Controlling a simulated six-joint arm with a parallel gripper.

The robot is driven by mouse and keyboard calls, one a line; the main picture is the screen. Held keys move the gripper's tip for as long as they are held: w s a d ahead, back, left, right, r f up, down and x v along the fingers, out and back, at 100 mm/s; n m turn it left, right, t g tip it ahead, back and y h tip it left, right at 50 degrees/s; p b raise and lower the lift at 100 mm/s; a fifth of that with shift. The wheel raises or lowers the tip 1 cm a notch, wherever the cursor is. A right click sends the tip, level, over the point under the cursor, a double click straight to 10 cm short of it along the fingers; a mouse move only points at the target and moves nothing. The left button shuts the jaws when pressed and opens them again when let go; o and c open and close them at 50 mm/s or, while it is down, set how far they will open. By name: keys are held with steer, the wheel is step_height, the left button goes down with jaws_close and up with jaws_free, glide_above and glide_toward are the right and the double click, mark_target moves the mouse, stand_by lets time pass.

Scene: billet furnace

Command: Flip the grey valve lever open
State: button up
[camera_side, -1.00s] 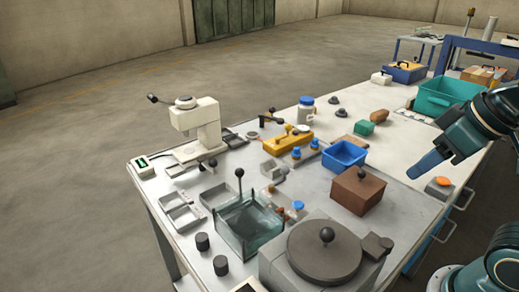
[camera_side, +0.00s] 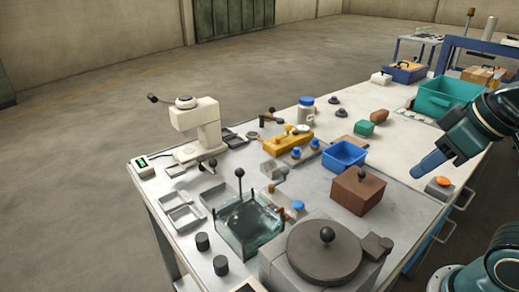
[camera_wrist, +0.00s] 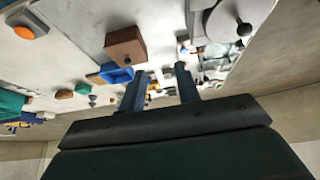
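My gripper (camera_side: 418,170) hangs in the air at the right of the side view, over the bench's right edge, pointing down and left. In the wrist view (camera_wrist: 160,82) its two blue fingers stand apart with nothing between them. I cannot surely pick out the grey valve lever. A small pale grey fitting with an arm (camera_side: 275,172) stands mid-bench behind the glass tank (camera_side: 250,242), and may be it. It is well to the left of my gripper and not touched. Its lever position is too small to tell.
A brown box with a knob (camera_side: 358,192) and a blue bin (camera_side: 344,155) stand between my gripper and that fitting. A round dark lid (camera_side: 324,258) is at the front. An orange button (camera_side: 443,181) sits near my gripper. A green bin (camera_side: 445,98) is behind.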

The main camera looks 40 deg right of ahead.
steer(key=shift+w, duration=0.15)
jaws_close()
steer(key=w+d+f+n+y, duration=0.1)
steer(key=w+f+n, duration=0.1)
steer(key=w+n, duration=0.4)
steer(key=w+d+f+n+y, duration=0.2)
steer(key=w+f+n, duration=0.1)
steer(key=w+n, duration=0.3)
steer(key=w+d+f+n+g+y, duration=0.1)
steer(key=w+d+f+n+y, duration=0.1)
steer(key=w+n, duration=0.5)
steer(key=shift+w+f, duration=0.55)
steer(key=shift+w, duration=0.7)
